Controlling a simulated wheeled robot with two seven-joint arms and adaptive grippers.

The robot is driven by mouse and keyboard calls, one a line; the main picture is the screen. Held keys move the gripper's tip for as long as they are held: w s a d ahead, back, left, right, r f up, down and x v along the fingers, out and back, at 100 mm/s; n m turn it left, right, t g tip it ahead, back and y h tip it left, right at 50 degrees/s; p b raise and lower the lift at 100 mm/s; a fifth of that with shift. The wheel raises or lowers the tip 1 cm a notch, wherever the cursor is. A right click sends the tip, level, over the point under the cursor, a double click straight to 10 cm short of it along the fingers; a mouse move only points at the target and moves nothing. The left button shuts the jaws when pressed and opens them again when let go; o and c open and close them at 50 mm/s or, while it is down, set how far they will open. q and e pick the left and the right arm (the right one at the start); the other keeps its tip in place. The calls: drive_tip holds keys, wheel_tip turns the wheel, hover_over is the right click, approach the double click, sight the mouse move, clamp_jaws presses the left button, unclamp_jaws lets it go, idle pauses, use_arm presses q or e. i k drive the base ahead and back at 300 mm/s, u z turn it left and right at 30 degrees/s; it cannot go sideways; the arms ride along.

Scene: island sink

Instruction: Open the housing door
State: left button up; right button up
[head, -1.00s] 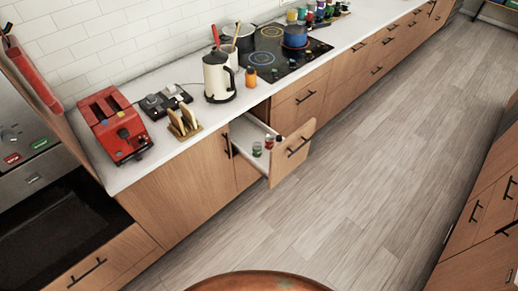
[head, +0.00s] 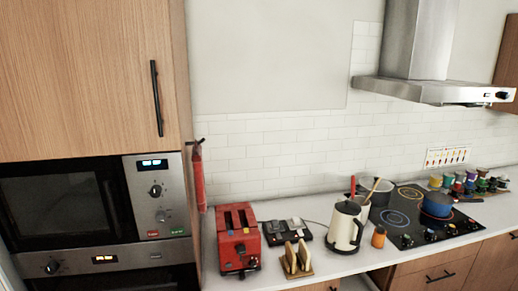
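A tall wooden housing unit stands at the left of the head view. Its upper wooden door (head: 80,75) looks shut and has a vertical black bar handle (head: 157,98) near its right edge. Below this door a microwave (head: 60,205) is built in; its dark glass door also looks shut. A control panel (head: 157,195) with knobs and a lit display is to the right of the microwave door. An oven panel (head: 100,260) lies beneath it. Neither of my grippers is in view.
The white counter (head: 345,262) holds a red toaster (head: 238,240), a toast rack (head: 297,258), a cream kettle (head: 344,228), an orange jar (head: 378,237) and a hob with a blue pot (head: 437,204). A range hood (head: 430,90) hangs above. A red cloth (head: 198,180) hangs beside the housing.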

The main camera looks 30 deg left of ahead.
sight(79, 79)
drive_tip(key=u, duration=2.35)
drive_tip(key=k, duration=0.4)
drive_tip(key=u, duration=0.1)
drive_tip(key=i, duration=0.95)
drive_tip(key=z, duration=0.4)
